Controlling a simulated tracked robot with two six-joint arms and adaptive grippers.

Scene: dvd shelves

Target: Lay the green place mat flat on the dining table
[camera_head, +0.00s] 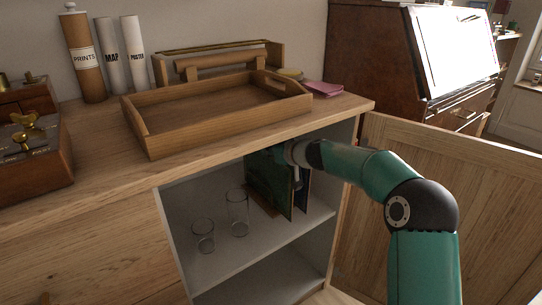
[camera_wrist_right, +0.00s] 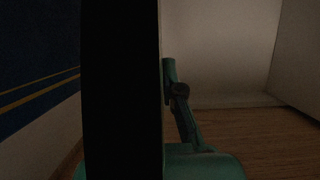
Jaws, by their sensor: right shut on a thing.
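The green place mat (camera_head: 267,182) stands upright on edge on the cabinet's upper shelf, dark in the shade. My right gripper (camera_head: 284,154) reaches in through the open front and is shut on it near its upper part; the fingertips are mostly hidden. In the right wrist view a dark upright slab (camera_wrist_right: 121,90) fills the middle, with one finger (camera_wrist_right: 178,100) of mine beside it. A dark blue panel with gold stripes (camera_wrist_right: 38,75) stands to its left. The dining table is not recognisable in these views. My left gripper is not in view.
Two clear glasses (camera_head: 237,212) (camera_head: 203,236) stand left of the mat on the shelf (camera_head: 262,238). The open cabinet door (camera_head: 480,205) stands right of my arm. A wooden tray (camera_head: 160,143) sits on the cabinet top above the opening.

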